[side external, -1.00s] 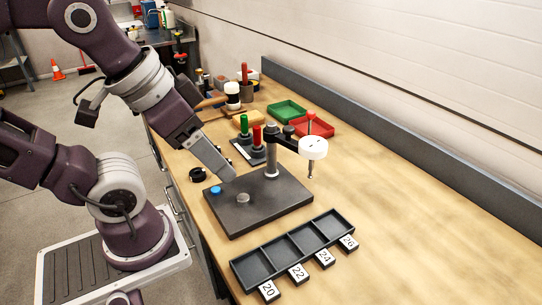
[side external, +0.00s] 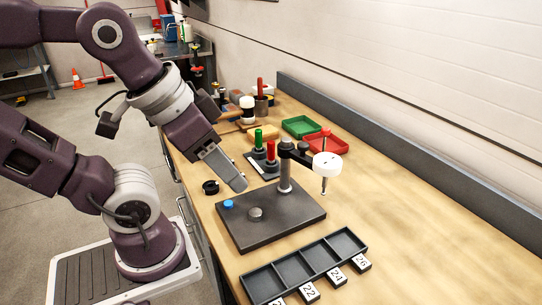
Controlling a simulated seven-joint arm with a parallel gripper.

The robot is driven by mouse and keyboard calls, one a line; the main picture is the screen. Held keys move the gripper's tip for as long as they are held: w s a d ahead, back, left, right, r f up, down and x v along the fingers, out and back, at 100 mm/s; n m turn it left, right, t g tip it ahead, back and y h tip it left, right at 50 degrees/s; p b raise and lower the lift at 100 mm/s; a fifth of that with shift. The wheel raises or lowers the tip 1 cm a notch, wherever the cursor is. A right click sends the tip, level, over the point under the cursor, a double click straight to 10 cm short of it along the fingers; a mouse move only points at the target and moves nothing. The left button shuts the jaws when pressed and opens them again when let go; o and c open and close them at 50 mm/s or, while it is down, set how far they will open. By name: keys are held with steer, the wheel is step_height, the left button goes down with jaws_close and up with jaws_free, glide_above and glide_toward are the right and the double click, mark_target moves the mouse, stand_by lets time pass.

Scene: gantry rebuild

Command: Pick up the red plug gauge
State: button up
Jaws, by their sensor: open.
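The red plug gauge (side external: 271,152) stands upright next to a green one (side external: 259,139) on a dark stand behind the gauge base. My gripper (side external: 239,184) points down and to the right over the rear left part of the dark gauge base (side external: 280,225), in front of the red plug gauge and apart from it. Its jaws are open, with nothing seen between them. The far finger is largely hidden from this side.
A dial gauge (side external: 328,167) on a post rises from the base, right of my gripper. A compartment tray (side external: 318,260) with number tags lies in front. Green (side external: 303,126) and red (side external: 325,144) trays lie behind. The bench's right side is clear.

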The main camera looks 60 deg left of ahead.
step_height(320, 180, up, 5)
steer(key=w+a+r+n+t+y, duration=0.2)
steer(key=w+a+r+t+y, duration=0.15)
steer(key=w+a, duration=0.7)
steer(key=w+a+r+n+t+y, duration=0.3)
steer(key=w+a, duration=0.5)
steer(key=a, duration=0.6)
steer(key=m+h, duration=0.2)
glide_above(271, 156)
steer(key=s+a, duration=0.2)
step_height(271, 156, down, 4)
step_height(271, 156, down, 22)
steer(key=h, duration=0.2)
steer(key=shift+m+t, duration=0.25)
steer(key=shift+m, duration=0.15)
steer(key=w+f, duration=0.2)
steer(key=w, duration=0.1)
steer(key=w+f, duration=0.1)
steer(key=w, duration=0.1)
steer(key=shift+w+d+f, duration=0.1)
steer(key=shift+d+f, duration=0.15)
jaws_close()
